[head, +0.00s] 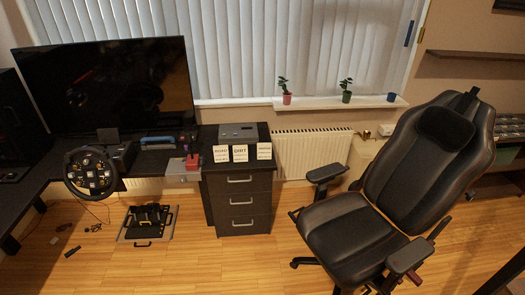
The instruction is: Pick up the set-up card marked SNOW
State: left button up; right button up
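Three white set-up cards stand side by side along the front edge of the black desk top, above the drawers. The middle card (240,153) appears to read DIRT. The left card (220,154) has a dark word that I cannot read for sure. The right card (264,151) has smaller print that I cannot read. I cannot tell which card, if any, is marked SNOW. Neither of my grippers is in view.
A flat grey box (238,131) lies behind the cards. A steering wheel (91,172) and a red-topped device (192,162) are to the left. A black chair (365,220) stands at the right, pedals (148,220) on the floor. Floor before the drawers (238,202) is clear.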

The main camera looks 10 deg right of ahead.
aim_at(264, 150)
jog(key=i+z, duration=0.1)
jog(key=z, duration=0.65)
jog(key=i+j+z, duration=0.45)
jog(key=j, duration=0.15)
jog(key=j+z, duration=0.25)
jog(key=i+j+z, duration=0.2)
jog(key=j, duration=0.3)
jog(key=j+z, duration=0.25)
jog(key=j, duration=0.1)
